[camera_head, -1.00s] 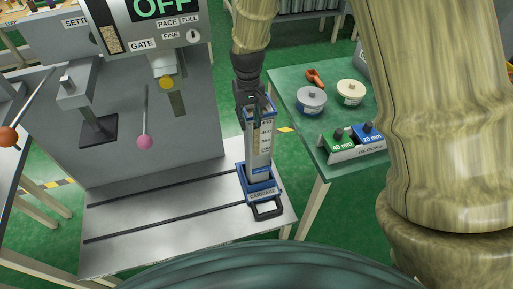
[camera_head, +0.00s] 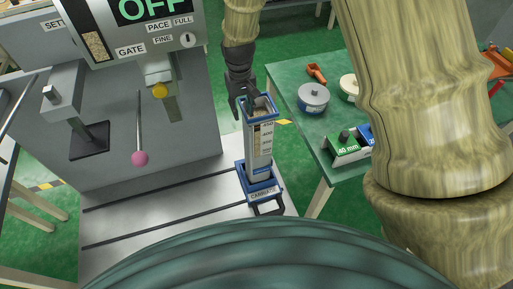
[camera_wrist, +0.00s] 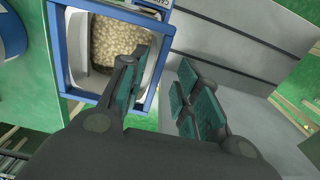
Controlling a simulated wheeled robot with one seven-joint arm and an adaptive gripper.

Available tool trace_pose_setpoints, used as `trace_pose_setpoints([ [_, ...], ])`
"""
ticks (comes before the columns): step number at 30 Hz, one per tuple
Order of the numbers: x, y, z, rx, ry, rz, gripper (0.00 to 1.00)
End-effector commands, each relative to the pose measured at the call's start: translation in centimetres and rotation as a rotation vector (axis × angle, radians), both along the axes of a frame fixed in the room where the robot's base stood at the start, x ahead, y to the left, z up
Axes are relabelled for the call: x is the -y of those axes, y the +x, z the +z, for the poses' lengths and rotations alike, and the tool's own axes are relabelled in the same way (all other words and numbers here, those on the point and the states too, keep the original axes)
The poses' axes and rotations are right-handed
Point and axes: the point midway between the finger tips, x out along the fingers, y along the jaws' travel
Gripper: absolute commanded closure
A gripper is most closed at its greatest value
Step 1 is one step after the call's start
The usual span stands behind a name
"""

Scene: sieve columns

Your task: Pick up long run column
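The column (camera_head: 259,145) is a tall clear box with a blue rim and a printed scale. It stands upright in the blue carriage (camera_head: 262,186) on the grey rail plate. In the wrist view its open blue-rimmed top (camera_wrist: 154,82) shows pale grains inside. My gripper (camera_head: 250,100) is at the column's top, on its far side. In the wrist view my gripper (camera_wrist: 165,85) has its teal-padded fingers spread apart. One finger overlaps the column's opening and the other is outside its right wall. Whether the pads touch the wall cannot be told.
The grey machine (camera_head: 150,25) with an OFF display and a pink-knobbed lever (camera_head: 140,157) stands to the left. The green table (camera_head: 290,75) at right holds round tins (camera_head: 313,98), an orange item (camera_head: 316,72) and a green 40 mm block (camera_head: 347,149).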

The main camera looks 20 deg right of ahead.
Motion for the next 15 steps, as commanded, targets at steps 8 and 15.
trace_pose_setpoints([
  [8, 0.1, 0.0, -2.2, -0.001, 0.0, -0.002, 0.68],
  [15, 0.1, 0.1, -3.1, -0.002, 0.0, 0.0, 0.68],
])
